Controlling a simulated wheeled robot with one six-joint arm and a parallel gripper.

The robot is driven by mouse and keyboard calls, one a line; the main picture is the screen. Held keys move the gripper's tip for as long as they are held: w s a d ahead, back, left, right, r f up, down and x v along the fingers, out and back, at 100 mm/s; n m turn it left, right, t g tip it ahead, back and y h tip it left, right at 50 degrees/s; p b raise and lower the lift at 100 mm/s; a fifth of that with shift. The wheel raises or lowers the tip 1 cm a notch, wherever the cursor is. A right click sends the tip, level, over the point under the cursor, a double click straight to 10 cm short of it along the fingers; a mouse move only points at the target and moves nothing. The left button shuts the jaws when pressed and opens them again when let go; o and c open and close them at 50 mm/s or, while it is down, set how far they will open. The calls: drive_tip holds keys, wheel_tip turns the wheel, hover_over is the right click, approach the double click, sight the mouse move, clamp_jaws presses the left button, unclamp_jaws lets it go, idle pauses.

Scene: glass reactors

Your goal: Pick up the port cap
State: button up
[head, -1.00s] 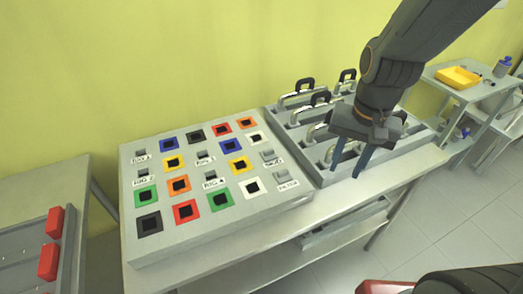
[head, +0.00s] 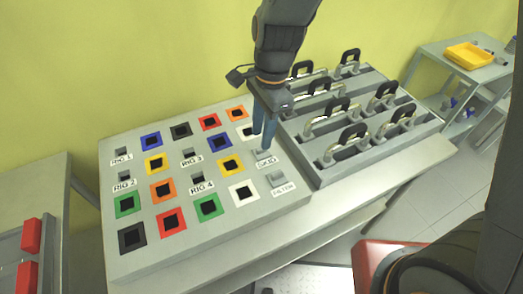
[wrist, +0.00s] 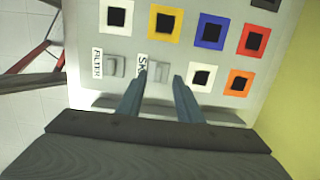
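I cannot pick out a port cap for certain in either view. My gripper (head: 263,139) is over the right side of the grey panel (head: 130,265), by the SKID label (head: 266,161). In the wrist view my gripper (wrist: 159,77) has its two fingers apart, with nothing between them. The fingertips show on either side of the small grey switch (wrist: 158,70) beside the SKID label. I cannot tell how high they are above it. Coloured squares with dark centres, such as a white one (head: 243,193), cover the panel.
A grey rack (head: 330,178) with several black-handled clamps stands right of the panel. A side table (head: 432,65) at the far right holds a yellow tray (head: 469,56). Red blocks (head: 31,235) are at the left edge. A yellow-green wall (head: 120,60) is behind.

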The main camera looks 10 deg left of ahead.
sight(261, 153)
drive_tip(key=shift+s+f+p, duration=0.15)
drive_tip(key=shift+f+p, duration=0.15)
drive_tip(key=shift+f, duration=1.75)
clamp_jaws()
drive_tip(key=shift+r, duration=0.1)
